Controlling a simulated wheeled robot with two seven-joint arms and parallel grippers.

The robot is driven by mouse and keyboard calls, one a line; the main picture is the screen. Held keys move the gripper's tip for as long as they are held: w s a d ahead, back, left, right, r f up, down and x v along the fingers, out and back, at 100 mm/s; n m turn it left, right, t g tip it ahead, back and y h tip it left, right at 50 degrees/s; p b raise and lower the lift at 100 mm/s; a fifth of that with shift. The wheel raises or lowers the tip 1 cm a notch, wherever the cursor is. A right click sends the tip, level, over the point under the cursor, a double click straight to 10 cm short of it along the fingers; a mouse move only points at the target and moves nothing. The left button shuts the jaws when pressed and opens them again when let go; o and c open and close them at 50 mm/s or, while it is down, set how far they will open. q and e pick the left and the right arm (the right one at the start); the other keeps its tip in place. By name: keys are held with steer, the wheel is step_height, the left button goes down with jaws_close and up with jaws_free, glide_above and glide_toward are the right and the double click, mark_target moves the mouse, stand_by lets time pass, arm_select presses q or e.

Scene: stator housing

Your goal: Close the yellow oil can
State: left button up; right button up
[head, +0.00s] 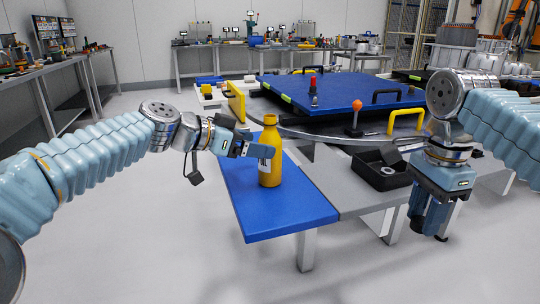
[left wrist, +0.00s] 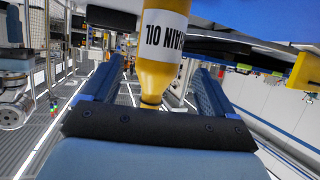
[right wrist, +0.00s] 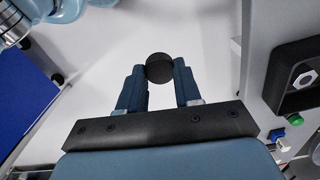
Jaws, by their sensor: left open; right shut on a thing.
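The yellow oil can (head: 270,165) stands upright on the blue mat (head: 280,215). No dark cap shows on its narrow top. My left gripper (head: 257,147) is open at the can's upper part. In the left wrist view the can (left wrist: 161,70), seen upside down with its label, lies between the spread fingers, and I cannot tell whether they touch it. My right gripper (right wrist: 158,75) is shut on a round black cap (right wrist: 158,66) at its fingertips.
A black bin (head: 385,172) with a metal nut stands on the grey table right of the mat. Behind are a large blue panel (head: 340,92) with handles and an orange-topped lever (head: 356,112). The mat's front is clear.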

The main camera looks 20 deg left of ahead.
arm_select(q)
steer(key=p+x, duration=0.1)
steer(key=x, duration=0.4)
steer(key=shift+s+d+f, duration=0.1)
steer(key=shift+f, duration=0.1)
arm_select(e)
steer(key=shift+r, duration=0.55)
